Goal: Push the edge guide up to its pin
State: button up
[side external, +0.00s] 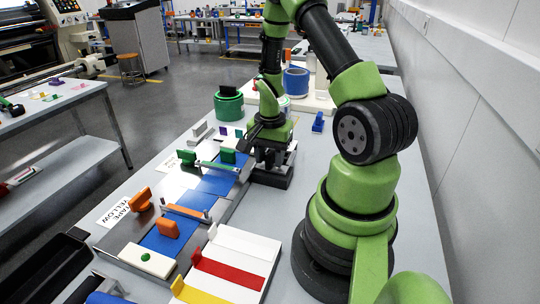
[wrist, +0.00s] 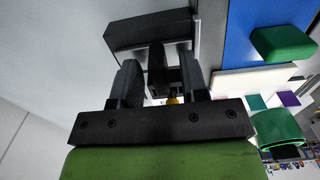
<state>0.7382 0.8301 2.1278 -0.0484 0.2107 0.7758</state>
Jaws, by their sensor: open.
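A dark block with a light grey face, which looks like the edge guide (wrist: 150,28), lies just ahead of my gripper (wrist: 158,62) in the wrist view. A black upright piece stands on its near side, between my two fingers. The fingers are apart, with a gap on each side of that piece; I cannot tell whether either touches the block. In the side external view my gripper (side external: 270,158) is low over the same dark block (side external: 270,180), beside the grey plate with the blue strip (side external: 213,183). A small yellow spot shows behind the fingers. I cannot make out the pin.
Orange clips (side external: 168,228) and green clips (side external: 186,156) stand along the blue strip. A white holder (side external: 245,243) with red and yellow bars lies at the front. Green and blue tape rolls (side external: 296,80) stand behind. The table right of the block is mostly clear.

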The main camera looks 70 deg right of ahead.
grip_shut()
jog(key=shift+w, duration=1.75)
grip_release()
jog(key=shift+r, duration=0.1)
notch_tip(320, 180, up, 10)
